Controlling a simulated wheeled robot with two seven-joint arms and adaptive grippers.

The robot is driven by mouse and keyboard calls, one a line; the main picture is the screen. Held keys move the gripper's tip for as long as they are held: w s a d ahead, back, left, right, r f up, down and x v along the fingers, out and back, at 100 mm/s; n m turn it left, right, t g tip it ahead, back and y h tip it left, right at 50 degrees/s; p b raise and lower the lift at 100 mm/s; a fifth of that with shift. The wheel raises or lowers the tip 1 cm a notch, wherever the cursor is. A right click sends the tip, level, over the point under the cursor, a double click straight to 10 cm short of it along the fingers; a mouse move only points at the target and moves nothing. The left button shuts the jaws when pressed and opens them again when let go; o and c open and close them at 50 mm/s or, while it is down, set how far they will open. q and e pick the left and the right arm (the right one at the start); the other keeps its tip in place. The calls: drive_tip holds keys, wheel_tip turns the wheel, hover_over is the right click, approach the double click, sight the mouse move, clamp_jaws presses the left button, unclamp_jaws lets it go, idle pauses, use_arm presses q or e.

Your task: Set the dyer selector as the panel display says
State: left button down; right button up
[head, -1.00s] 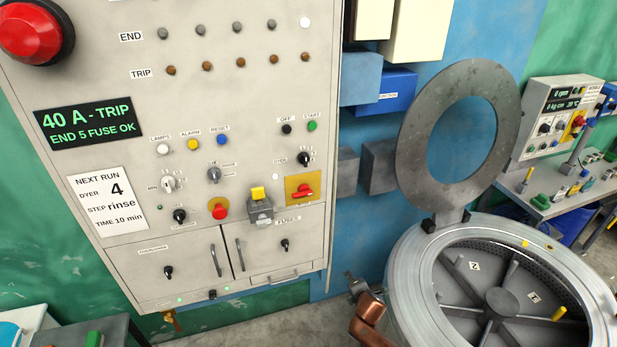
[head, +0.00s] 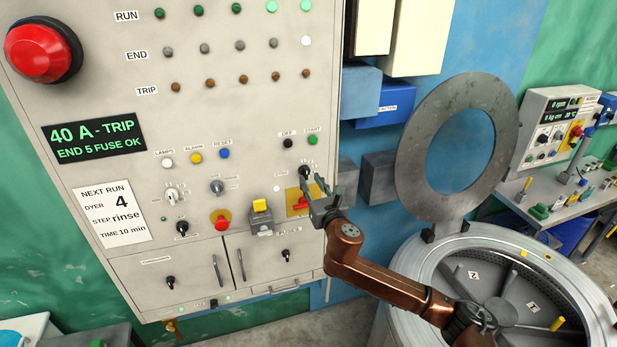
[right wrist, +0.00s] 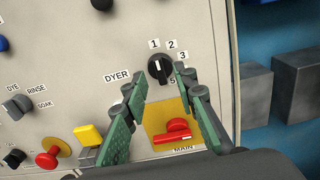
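The dyer selector (right wrist: 158,69) is a round black knob on the grey panel. Its white mark points up, close to the 1. Labels 1, 2, 3 and 5 show around it; where 4 would sit, a finger covers the dial. It also shows in the head view (head: 304,172). My right gripper (right wrist: 160,74) is open, its green-padded fingers on either side of the knob; contact cannot be told. It also shows in the head view (head: 318,188). The display (head: 94,139) reads "40 A - TRIP, END 5 FUSE OK". A card (head: 113,214) reads "DYER 4, rinse, 10 min". My left gripper is out of view.
A red main switch (right wrist: 178,131) on a yellow plate sits just below the knob, between my fingers. A yellow-topped switch (head: 260,206) and a red button (head: 221,222) are to its left. An open drum (head: 400,275) with a raised ring lid (head: 410,165) stands right.

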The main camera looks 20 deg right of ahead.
sight(305, 173)
drive_tip(key=shift+w, duration=1.45)
drive_tip(key=shift+c, duration=0.3)
clamp_jaws()
